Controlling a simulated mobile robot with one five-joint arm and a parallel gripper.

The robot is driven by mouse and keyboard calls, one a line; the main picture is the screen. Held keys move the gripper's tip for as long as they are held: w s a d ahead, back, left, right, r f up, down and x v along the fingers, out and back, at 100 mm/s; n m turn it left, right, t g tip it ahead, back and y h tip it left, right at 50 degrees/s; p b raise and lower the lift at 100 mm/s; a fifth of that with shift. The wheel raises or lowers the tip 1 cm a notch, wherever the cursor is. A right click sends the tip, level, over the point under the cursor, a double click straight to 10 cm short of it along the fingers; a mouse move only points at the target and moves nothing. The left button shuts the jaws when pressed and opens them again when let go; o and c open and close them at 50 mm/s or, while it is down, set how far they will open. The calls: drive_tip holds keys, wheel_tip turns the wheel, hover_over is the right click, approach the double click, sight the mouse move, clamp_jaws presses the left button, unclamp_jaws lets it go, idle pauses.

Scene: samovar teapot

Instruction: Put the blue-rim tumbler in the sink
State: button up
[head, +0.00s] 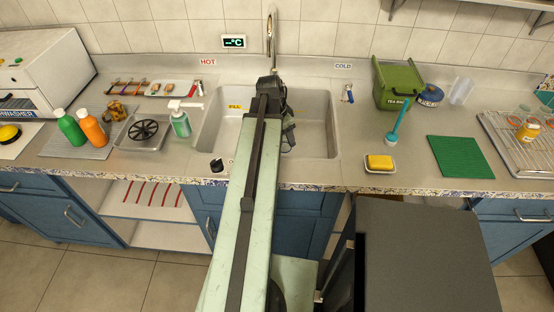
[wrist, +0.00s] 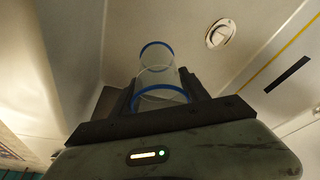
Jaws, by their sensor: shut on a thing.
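The blue-rim tumbler (wrist: 158,76) is clear with blue bands and sits between the fingers of my gripper (wrist: 165,95) in the wrist view. My gripper is shut on it. In the head view my arm reaches over the steel sink (head: 312,105), with my gripper (head: 273,88) above the basin. The tumbler is hidden behind my arm there. The wrist view shows the pale sink floor beyond the tumbler, with a round drain (wrist: 220,33) to its right. I cannot tell whether the tumbler touches the floor.
The faucet (head: 271,35) rises behind the basin, close to my arm. A soap bottle (head: 180,120) stands left of the sink. A yellow sponge on a dish (head: 380,169) and a green bin (head: 397,85) stand to the right. The right part of the basin looks clear.

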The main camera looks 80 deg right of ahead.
sight(286, 151)
wheel_tip(286, 151, down, 9)
drive_tip(key=b, duration=0.8)
drive_tip(key=shift+f, duration=0.2)
drive_tip(key=shift+r, duration=0.25)
drive_tip(key=shift+f, duration=0.2)
drive_tip(key=o, duration=1.5)
drive_tip(key=shift+r, duration=0.1)
drive_tip(key=p+v, duration=1.2)
drive_tip(key=shift+r, duration=0.25)
drive_tip(key=shift+f, duration=0.1)
